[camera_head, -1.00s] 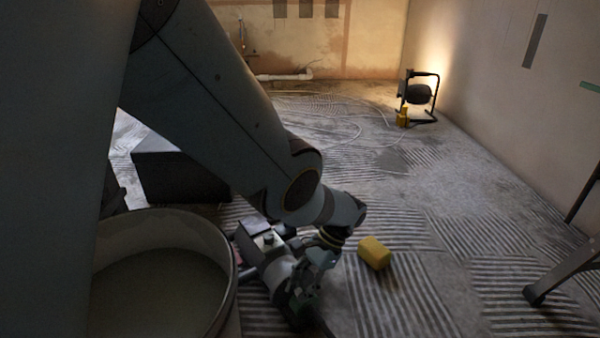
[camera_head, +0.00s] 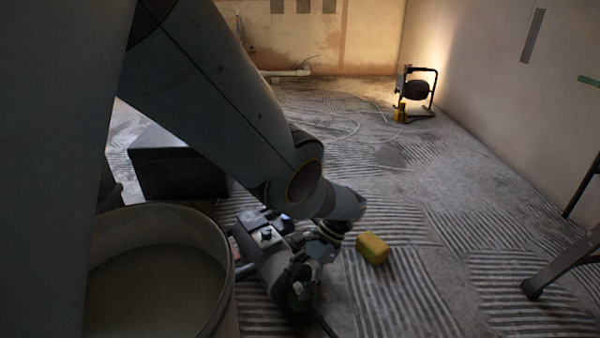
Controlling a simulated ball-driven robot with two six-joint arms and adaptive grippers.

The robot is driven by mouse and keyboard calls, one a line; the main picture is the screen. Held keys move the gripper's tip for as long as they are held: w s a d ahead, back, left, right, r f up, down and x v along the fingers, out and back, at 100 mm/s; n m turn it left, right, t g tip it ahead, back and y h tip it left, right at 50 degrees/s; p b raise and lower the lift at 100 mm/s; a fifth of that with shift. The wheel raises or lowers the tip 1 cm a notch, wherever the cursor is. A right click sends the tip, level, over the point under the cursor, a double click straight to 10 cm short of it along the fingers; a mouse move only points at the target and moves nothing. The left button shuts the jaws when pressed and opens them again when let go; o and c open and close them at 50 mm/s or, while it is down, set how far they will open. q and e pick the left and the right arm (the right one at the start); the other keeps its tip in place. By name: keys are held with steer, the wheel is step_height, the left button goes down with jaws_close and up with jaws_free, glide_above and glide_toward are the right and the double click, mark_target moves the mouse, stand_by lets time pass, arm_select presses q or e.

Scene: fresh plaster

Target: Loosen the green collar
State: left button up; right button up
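A grey and black power tool (camera_head: 268,250) lies on the ridged floor, just right of a large bucket. Its dark front end (camera_head: 292,280) has a small greenish part (camera_head: 298,289), which may be the green collar; it is dim and partly covered. My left gripper (camera_head: 310,272) reaches down from the upper left and is at this front end, its fingers close around or beside it. The fingers are dark and overlap the tool, so I cannot tell whether they grip it. My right gripper is not in view.
The bucket (camera_head: 226,240) holds pale liquid or plaster. A yellow block (camera_head: 373,248) lies just right of my gripper. A black box (camera_head: 170,168) is behind the bucket. A work lamp (camera_head: 417,91) stands at the back; a ladder leg (camera_head: 560,265) is at right. The middle right floor is clear.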

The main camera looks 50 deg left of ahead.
arm_select(q)
steer(key=v, duration=1.2)
